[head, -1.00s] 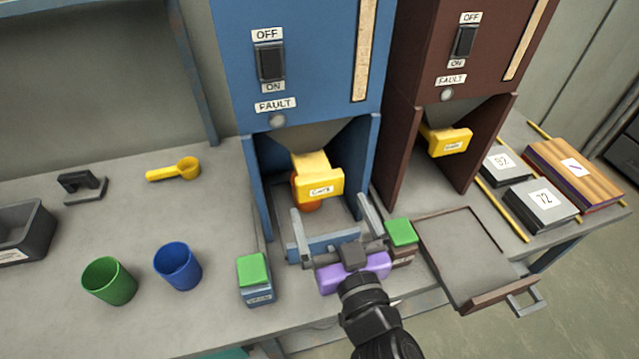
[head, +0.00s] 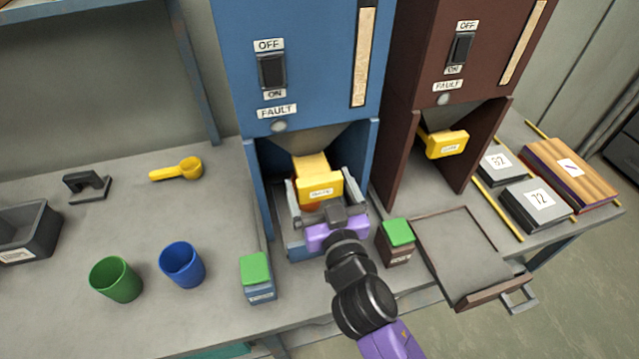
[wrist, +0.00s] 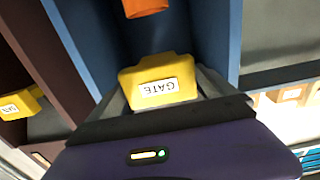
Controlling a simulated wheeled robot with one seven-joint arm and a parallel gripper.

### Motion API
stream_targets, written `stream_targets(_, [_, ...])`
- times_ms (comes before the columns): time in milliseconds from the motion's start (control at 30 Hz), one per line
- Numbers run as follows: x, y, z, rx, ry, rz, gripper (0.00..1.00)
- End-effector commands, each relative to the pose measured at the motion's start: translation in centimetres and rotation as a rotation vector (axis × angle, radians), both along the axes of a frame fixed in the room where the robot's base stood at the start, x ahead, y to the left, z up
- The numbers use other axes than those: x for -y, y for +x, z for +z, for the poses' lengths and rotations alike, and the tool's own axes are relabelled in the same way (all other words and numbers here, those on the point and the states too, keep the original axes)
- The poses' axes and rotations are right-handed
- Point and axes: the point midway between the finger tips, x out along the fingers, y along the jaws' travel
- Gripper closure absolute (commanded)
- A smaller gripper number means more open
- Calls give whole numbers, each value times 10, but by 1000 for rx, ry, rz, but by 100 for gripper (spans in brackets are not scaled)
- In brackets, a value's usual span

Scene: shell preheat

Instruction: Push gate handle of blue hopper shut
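The blue hopper (head: 320,60) stands at the back of the bench. Its yellow gate handle (head: 319,188), labelled GATE, sticks out under the funnel toward me. My gripper (head: 322,195) is inside the hopper's lower bay, with its grey fingers apart, one on each side of the handle. In the wrist view the handle (wrist: 160,84) sits between the spread fingers, its label upside down. I cannot tell whether the fingers or palm touch it. An orange part (wrist: 145,7) shows beyond the handle and is mostly hidden in the head view.
Green-topped blocks (head: 255,268) (head: 398,233) stand on both sides of the bay's front. Blue (head: 181,265) and green (head: 115,279) cups stand to the left. A brown hopper (head: 440,80) with its own yellow handle (head: 446,143) and an empty tray (head: 462,250) are to the right.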

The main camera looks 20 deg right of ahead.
Motion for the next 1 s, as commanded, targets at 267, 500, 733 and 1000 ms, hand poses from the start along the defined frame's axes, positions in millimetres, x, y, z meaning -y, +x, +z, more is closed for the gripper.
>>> stream_targets(267, [0, 0, 0, 0, 0, 0, 63])
stream_targets(500, [0, 3, 0, 0, 0, 0, 89])
stream_targets(733, [1, 36, -1, -1, 0, -1, 89])
stream_targets(1000, [1, 49, 0, -1, 0, 1, 89])
